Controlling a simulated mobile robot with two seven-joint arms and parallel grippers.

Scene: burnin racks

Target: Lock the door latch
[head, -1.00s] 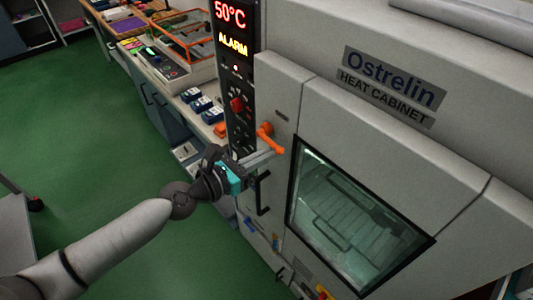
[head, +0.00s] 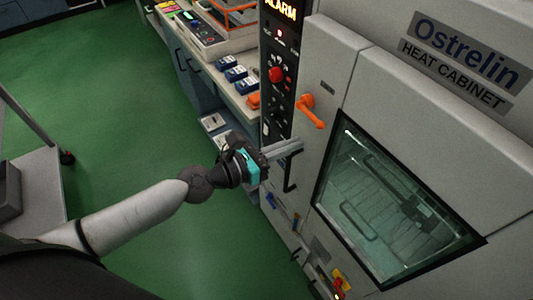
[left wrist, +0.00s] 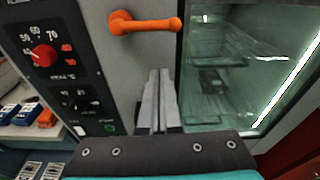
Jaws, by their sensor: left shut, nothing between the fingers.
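The orange door latch (head: 311,111) is on the left edge of the heat cabinet door, beside the dark control panel. In the head view its handle slants down to the right from its pivot. In the left wrist view the latch (left wrist: 145,23) lies nearly level across the top, knob to the right. My left gripper (head: 298,143) is shut and empty, just below the latch and apart from it. Its fingers (left wrist: 157,80) point up towards the latch in the wrist view. The cabinet door (head: 345,85) looks shut. My right gripper is not in view.
A black door handle (head: 291,172) sits just below my gripper. The door window (head: 385,205) is to the right. The control panel (head: 278,85) with a red knob is left of the latch. A bench with blue boxes (head: 236,75) stands behind; green floor is open at left.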

